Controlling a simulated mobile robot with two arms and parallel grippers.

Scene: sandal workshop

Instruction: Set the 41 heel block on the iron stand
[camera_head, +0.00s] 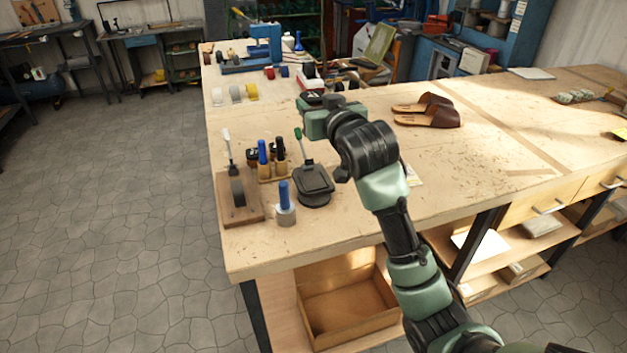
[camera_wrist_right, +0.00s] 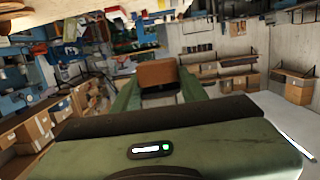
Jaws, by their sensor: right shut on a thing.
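My right gripper (camera_head: 316,117) is above the workbench, its arm coming in from the lower right. In the right wrist view a brown block (camera_wrist_right: 157,73) sits between its green fingers, which are shut on it; I take it for the heel block, but no number is readable. In the head view I cannot make the block out clearly. A dark thing with a flat, broad top (camera_head: 314,180) stands on the bench below the gripper, apart from it; it may be the iron stand. My left gripper is not in view.
Brown sandals (camera_head: 430,111) lie right of the gripper. Rolls of tape (camera_head: 236,93) lie behind. The front middle of the bench is clear.

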